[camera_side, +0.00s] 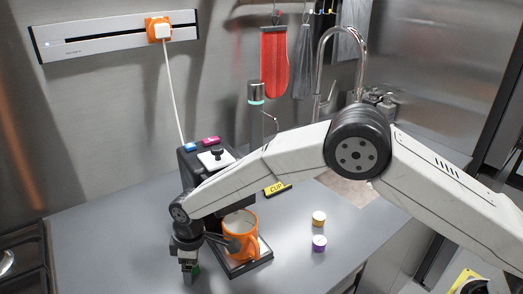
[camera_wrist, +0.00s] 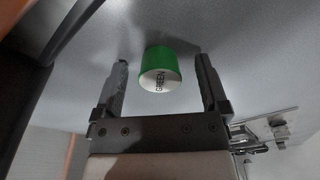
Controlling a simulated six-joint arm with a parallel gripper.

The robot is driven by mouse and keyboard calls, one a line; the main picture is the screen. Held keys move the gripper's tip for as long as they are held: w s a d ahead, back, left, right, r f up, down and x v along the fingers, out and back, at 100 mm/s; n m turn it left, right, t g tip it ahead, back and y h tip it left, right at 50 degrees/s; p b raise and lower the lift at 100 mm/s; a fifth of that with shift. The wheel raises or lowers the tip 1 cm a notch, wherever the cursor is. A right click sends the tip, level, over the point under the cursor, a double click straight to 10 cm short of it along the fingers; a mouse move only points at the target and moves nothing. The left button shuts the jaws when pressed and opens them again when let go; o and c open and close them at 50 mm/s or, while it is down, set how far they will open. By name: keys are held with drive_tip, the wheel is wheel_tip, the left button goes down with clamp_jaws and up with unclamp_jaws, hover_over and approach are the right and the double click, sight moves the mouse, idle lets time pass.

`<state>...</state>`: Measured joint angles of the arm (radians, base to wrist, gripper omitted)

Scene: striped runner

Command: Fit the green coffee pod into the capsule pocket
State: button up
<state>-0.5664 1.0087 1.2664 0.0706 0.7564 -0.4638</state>
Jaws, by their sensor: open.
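The green coffee pod (camera_wrist: 160,60) has a pale face marked GREEN. In the wrist view it sits between the two open fingers of my gripper (camera_wrist: 162,72), with a gap on each side. In the side view my gripper (camera_side: 189,266) is low over the counter in front of the coffee machine (camera_side: 188,167), and only a sliver of the green pod (camera_side: 196,268) shows beside the fingers. The machine is black with a white square plate (camera_side: 207,161) and a dark knob on top. I cannot make out the capsule pocket clearly.
An orange mug (camera_side: 246,243) stands on a dark-edged tray (camera_side: 250,266), close right of my gripper. A yellow CUP sign (camera_side: 277,189) is behind. The counter's front middle is clear.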

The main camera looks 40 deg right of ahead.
clamp_jaws()
idle(0.3)
drive_tip(key=shift+r, duration=0.1)
drive_tip(key=shift+r, duration=0.85)
drive_tip(key=s+d+r, duration=0.6)
drive_tip(key=s+r, duration=0.5)
drive_tip(key=s, duration=0.1)
drive_tip(key=shift+s+d, duration=0.15)
drive_tip(key=shift+d, duration=0.15)
drive_tip(key=shift+d+r, duration=0.1)
